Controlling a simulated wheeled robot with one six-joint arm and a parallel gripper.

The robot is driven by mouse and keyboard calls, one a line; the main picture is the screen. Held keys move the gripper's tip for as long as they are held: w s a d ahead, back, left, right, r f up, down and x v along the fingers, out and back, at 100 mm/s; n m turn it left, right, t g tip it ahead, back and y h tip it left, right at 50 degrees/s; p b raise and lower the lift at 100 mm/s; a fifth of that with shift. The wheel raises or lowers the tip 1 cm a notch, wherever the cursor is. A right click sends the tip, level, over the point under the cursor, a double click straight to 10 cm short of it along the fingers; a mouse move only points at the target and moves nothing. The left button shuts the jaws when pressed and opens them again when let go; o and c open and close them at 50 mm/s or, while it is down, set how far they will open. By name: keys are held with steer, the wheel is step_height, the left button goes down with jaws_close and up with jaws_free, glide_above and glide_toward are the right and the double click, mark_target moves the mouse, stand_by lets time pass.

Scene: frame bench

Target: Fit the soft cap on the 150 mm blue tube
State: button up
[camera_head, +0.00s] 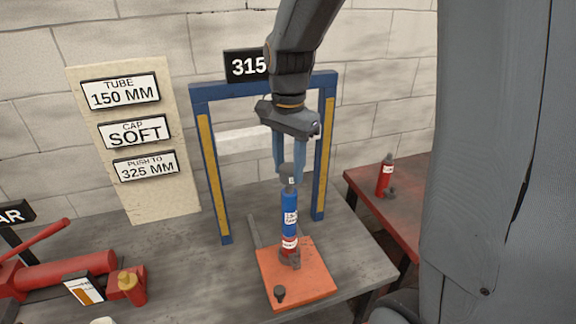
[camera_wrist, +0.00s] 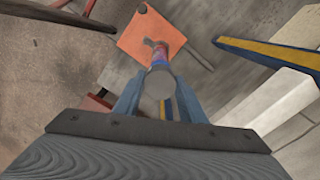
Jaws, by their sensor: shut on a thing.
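The blue tube (camera_head: 289,204) stands upright on a red jack (camera_head: 288,246), which stands on an orange plate (camera_head: 305,290). My gripper (camera_head: 290,171) is shut on a grey cap (camera_head: 291,181) with a small letter mark, right over the tube's top. The cap lines up with the tube and seems to meet it, but I cannot tell whether it is seated. In the wrist view the cap's round grey top (camera_wrist: 159,84) sits between the blue fingers and hides most of the blue tube (camera_wrist: 159,64).
A blue and yellow frame (camera_head: 211,170) with a white crossbar (camera_head: 240,142) and a 315 sign (camera_head: 247,66) stands around the arm. A board (camera_head: 170,195) reads 150 mm, soft, 325 mm. A red tool (camera_head: 60,275) lies left; another red jack (camera_head: 386,176) stands on the red table.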

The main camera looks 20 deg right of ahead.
mark_target(289, 185)
steer(key=shift+f+b, duration=0.7)
steer(key=shift+f, duration=1.2)
steer(key=o, duration=1.2)
step_height(289, 185, up, 8)
steer(key=shift+f+b, duration=0.1)
steer(key=shift+b, duration=0.9)
